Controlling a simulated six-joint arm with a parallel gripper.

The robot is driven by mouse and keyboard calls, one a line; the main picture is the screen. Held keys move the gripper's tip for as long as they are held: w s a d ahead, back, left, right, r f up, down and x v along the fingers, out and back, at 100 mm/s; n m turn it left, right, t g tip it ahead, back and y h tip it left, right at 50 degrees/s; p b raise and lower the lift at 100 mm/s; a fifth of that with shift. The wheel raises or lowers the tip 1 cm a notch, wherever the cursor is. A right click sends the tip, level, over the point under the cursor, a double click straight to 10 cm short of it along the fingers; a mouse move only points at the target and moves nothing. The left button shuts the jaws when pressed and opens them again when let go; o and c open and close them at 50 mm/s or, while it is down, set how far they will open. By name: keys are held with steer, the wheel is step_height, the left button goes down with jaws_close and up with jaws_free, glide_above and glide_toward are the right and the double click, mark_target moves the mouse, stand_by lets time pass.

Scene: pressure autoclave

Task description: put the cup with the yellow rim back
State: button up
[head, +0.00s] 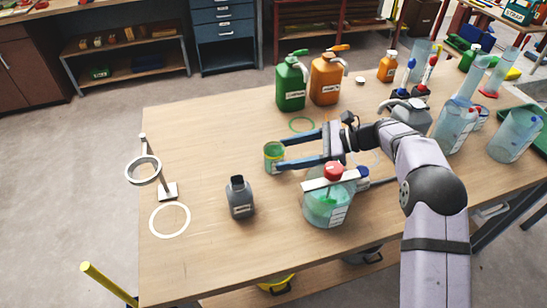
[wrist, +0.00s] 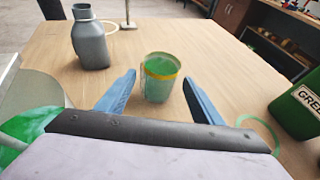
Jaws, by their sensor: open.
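The cup with the yellow rim (head: 274,158) stands upright on the wooden table and holds something green. It also shows in the middle of the wrist view (wrist: 158,86), with its yellow band near the top. My gripper (head: 282,154) is open, its two blue fingers pointing left at the cup. In the wrist view (wrist: 160,76) the fingertips lie to either side of the cup, with gaps between them and its wall. The cup is at or just beyond the tips; I cannot tell exactly how deep it sits between them.
A green ring (head: 302,124) and a white ring (head: 170,219) lie on the table. A grey bottle (head: 240,200), a round green-filled vessel (head: 327,208), a green jug (head: 290,85) and an orange jug (head: 326,80) stand nearby. A ring stand (head: 143,170) is at the left edge.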

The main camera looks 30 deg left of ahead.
steer(key=shift+v, duration=2)
steer(key=shift+w+d+r+n+t, duration=0.3)
steer(key=shift+w+r+n+t, duration=0.05)
steer(key=shift+r+n+t, duration=0.05)
steer(key=d+r+n+t+h+p, duration=0.1)
steer(key=d+r+n+t+h, duration=0.1)
steer(key=d, duration=0.3)
steer(key=d+r+n+t+h+p, duration=0.1)
steer(key=d+n+t+h, duration=0.1)
steer(key=d, duration=0.4)
steer(key=d+r+n+t+h+p, duration=0.2)
steer(key=d+n+t+h, duration=0.1)
steer(key=d, duration=0.2)
steer(key=shift+w+d+r+n, duration=0.3)
steer(key=shift+d, duration=0.1)
steer(key=s+d+f+n+g+h+p, duration=0.1)
steer(key=s+d+f+n+h+p, duration=0.1)
steer(key=s+d, duration=0.7)
steer(key=s+d+f+n+g+h+p, duration=0.1)
steer(key=s+d+f+n+h+p, duration=0.1)
steer(key=s+d+f, duration=0.3)
steer(key=s+d+n+h, duration=0.1)
steer(key=s+d, duration=0.3)
steer(key=s, duration=0.5)
steer(key=shift+s+d+g, duration=0.3)
steer(key=shift+s+g, duration=0.05)
steer(key=shift+g, duration=0.05)
